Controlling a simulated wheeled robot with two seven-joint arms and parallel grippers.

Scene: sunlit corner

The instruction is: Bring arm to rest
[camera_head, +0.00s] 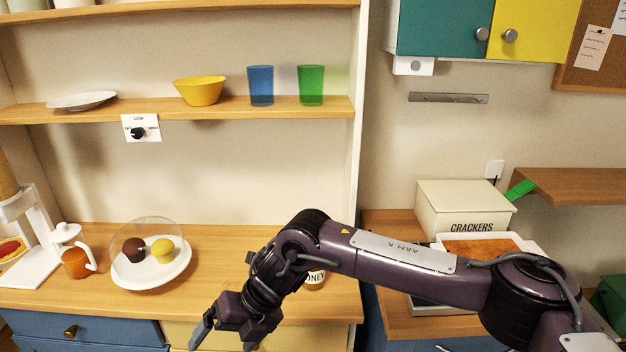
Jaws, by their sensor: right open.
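My right arm (405,258) comes in from the lower right and reaches across to the left. Its gripper (222,345) points down in front of the counter's front edge, at the bottom of the view. Its fingers are apart with nothing seen between them, and the fingertips are partly cut off by the bottom edge of the picture. My left gripper is not in view.
Behind the arm, a honey jar (314,280) is mostly hidden. A crackers box (463,207) stands at right. Blue drawers (95,330) lie below.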

